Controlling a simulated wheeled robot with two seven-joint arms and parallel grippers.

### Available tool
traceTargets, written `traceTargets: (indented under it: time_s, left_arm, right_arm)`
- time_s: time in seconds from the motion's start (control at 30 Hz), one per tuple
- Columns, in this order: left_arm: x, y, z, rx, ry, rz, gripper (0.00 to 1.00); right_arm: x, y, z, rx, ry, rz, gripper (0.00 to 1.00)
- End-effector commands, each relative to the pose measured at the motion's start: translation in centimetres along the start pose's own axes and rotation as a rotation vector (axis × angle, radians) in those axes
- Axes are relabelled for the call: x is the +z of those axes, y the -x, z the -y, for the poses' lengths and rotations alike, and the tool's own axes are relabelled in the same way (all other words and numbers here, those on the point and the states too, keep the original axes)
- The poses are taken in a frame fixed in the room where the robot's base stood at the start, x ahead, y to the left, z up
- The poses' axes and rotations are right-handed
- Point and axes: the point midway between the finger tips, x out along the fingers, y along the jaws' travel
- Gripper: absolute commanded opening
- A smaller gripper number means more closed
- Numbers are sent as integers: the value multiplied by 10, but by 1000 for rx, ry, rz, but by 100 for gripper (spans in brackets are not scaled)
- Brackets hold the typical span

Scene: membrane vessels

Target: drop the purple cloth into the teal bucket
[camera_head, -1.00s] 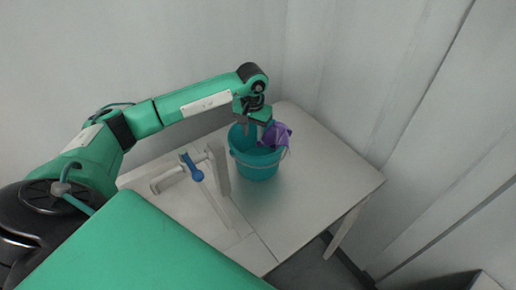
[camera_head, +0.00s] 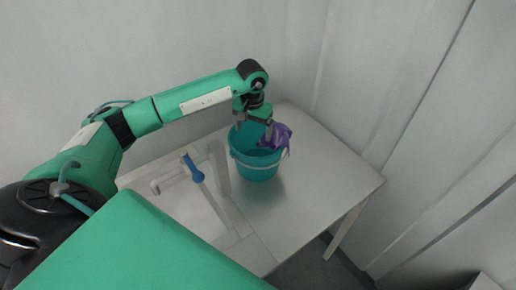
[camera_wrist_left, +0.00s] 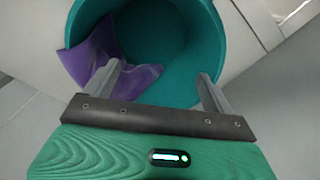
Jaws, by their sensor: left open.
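The teal bucket (camera_head: 258,168) stands upright on the table; the wrist view looks into its mouth (camera_wrist_left: 190,40). The crumpled purple cloth (camera_head: 283,137) hangs over the bucket's rim on the right side in the head view, partly inside and partly outside. In the wrist view the cloth (camera_wrist_left: 92,58) crosses the rim at the left. My left gripper (camera_head: 254,128) is open above the bucket mouth, its fingers spread (camera_wrist_left: 160,74). One finger is beside the cloth and overlaps it in the picture; whether they touch is unclear. My right gripper is not in view.
The pale table (camera_head: 315,165) has free room right of the bucket. Left of it stands a light frame (camera_head: 219,168) with a blue-handled thing (camera_head: 196,172). Walls (camera_head: 400,110) close off the back and right.

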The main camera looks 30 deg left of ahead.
Motion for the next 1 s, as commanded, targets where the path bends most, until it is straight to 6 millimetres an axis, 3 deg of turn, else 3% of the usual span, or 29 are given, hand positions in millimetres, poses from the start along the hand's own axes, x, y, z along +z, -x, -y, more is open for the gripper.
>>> traceTargets:
  time_s: [0.3, 0.43, 0.77, 1.0]
  left_arm:
    - [0, 35, 0, 0, -1, -1, 87]
    - [0, 42, 0, 0, -1, 0, 87]
    - [0, 43, 0, 1, 0, 0, 87]
    - [-1, 71, 0, 0, 0, -4, 87]
  right_arm:
    - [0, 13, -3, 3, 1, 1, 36]
    - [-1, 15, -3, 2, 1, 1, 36]
    - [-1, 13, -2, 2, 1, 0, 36]
    - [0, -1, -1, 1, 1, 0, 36]
